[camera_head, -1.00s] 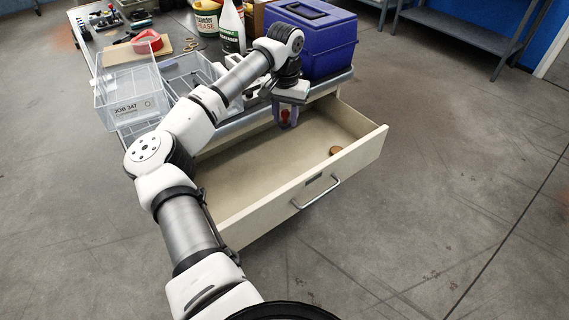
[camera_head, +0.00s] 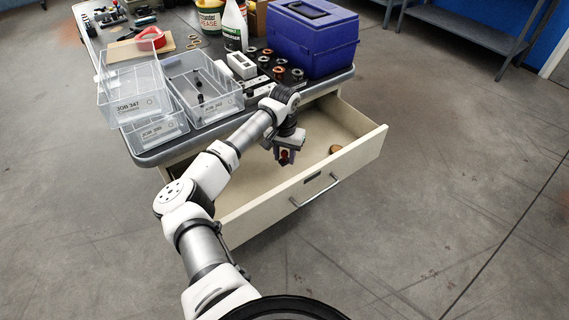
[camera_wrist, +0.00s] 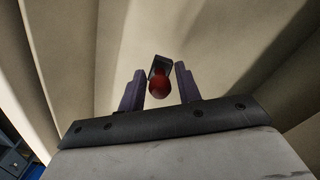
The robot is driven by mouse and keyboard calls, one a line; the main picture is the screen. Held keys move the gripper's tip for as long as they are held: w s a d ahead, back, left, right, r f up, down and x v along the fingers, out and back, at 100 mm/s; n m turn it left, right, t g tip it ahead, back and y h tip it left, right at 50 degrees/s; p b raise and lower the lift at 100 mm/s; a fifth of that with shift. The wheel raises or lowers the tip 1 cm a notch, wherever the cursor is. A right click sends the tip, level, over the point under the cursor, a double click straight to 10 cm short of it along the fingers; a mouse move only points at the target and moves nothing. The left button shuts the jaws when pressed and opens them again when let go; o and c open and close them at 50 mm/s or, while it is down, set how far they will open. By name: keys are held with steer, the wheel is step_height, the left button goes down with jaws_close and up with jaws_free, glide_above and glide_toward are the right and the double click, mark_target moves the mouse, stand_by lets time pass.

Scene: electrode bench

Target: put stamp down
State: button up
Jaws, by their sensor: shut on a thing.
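The stamp has a red ball-shaped handle and a small black block at its end. In the wrist view the stamp (camera_wrist: 160,86) sits between the two purple fingers of my gripper (camera_wrist: 159,71), which is shut on it. In the head view my gripper (camera_head: 286,152) points down over the inside of the open drawer (camera_head: 268,208), with the red handle of the stamp (camera_head: 285,155) just visible between the fingers. I cannot tell how far the stamp is above the drawer floor.
A small round brown thing (camera_head: 335,149) lies in the drawer near its front right. The middle of the drawer looks clear.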

mark_target(285, 160)
steer(key=shift+f, duration=2.3)
steer(key=shift+f, duration=0.2)
steer(key=o, duration=0.8)
steer(key=shift+r, duration=0.15)
